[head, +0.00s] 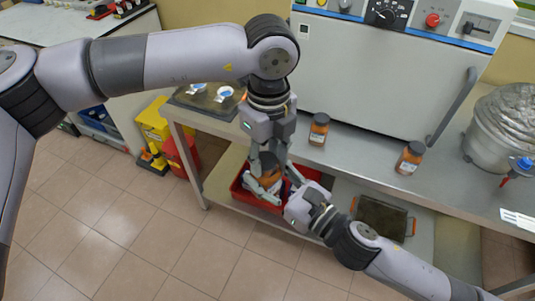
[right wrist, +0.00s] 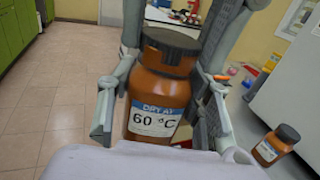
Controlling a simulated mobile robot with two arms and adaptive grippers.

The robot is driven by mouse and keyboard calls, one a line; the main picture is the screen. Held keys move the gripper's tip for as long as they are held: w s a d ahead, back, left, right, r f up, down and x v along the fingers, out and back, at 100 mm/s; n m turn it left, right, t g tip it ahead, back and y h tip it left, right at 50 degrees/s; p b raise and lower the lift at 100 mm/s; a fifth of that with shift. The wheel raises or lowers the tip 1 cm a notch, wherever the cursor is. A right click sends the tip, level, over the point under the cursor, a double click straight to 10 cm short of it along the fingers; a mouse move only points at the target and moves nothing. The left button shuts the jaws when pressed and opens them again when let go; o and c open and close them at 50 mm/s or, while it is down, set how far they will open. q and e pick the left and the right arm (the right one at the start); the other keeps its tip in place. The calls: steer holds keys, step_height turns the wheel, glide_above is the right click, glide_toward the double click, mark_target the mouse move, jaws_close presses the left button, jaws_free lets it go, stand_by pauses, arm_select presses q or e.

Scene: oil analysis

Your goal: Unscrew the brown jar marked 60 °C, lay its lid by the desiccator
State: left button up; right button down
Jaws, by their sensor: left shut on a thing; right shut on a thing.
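The brown jar marked 60 °C (right wrist: 157,92) stands upright in the right wrist view, its dark lid (right wrist: 172,46) on top. In the head view its orange-brown body (head: 262,190) shows partly between my grippers. My right gripper (head: 274,195) is shut on the jar body, with fingers on both sides. My left gripper (head: 267,178) points down from above and is shut on the lid; its fingers flank the lid in the right wrist view. The jar is held in front of the bench. The desiccator (head: 502,128), a clear-domed vessel with a blue-knobbed valve, stands at the bench's right end.
Two other brown jars, one nearer (head: 319,130) and one farther right (head: 410,160), stand on the grey bench (head: 362,150) before the oven (head: 370,75). A white card (head: 517,219) lies by the desiccator. A red bin (head: 240,196) sits below on the lower shelf.

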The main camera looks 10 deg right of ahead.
mark_target(268, 162)
arm_select(q)
steer(key=shift+r, duration=0.2)
stand_by(0.3)
steer(key=shift+r, duration=0.95)
steer(key=shift+r, duration=0.1)
steer(key=shift+r, duration=1.9)
arm_select(e)
steer(key=shift+r, duration=0.1)
